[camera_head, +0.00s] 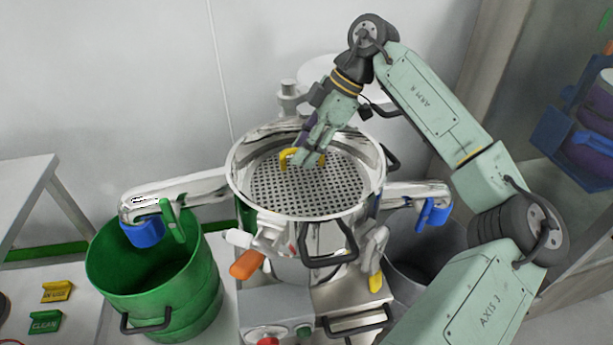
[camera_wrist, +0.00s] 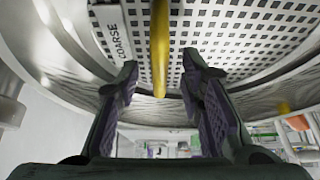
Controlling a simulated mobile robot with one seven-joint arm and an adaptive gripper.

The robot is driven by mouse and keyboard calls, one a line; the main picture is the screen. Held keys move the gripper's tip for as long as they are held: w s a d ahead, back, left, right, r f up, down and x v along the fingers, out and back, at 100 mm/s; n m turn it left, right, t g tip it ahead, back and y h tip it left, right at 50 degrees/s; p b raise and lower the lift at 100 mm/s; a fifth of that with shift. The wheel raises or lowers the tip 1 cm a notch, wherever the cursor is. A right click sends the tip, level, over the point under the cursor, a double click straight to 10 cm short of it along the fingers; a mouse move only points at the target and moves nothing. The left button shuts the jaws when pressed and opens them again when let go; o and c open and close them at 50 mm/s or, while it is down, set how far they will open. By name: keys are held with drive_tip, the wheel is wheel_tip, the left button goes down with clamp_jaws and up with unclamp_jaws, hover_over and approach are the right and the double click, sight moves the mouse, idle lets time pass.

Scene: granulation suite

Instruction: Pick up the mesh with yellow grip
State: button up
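The round perforated metal mesh (camera_head: 300,198) lies inside the steel bowl of the machine in the head view. Its yellow grip (camera_head: 287,157) stands up from the mesh near the back left. My gripper (camera_head: 306,156) is down at the grip and partly covers it. In the wrist view the mesh (camera_wrist: 240,42) fills the top, with a white "COARSE" label (camera_wrist: 116,40) on it. The yellow grip (camera_wrist: 160,45) runs between my two fingers, with gaps on both sides. My gripper (camera_wrist: 160,68) is open, and no finger visibly touches the grip.
The shiny bowl rim (camera_head: 238,187) surrounds the mesh. A green bin (camera_head: 150,290) stands at left below a chute, and a grey bin (camera_head: 412,240) stands at right. Orange (camera_head: 246,265) and yellow (camera_head: 375,283) handles stick out at the machine's front. A white table (camera_head: 25,190) is far left.

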drive_tip(key=shift+a+f, duration=0.25)
drive_tip(key=shift+f, duration=0.2)
clamp_jaws()
idle(0.5)
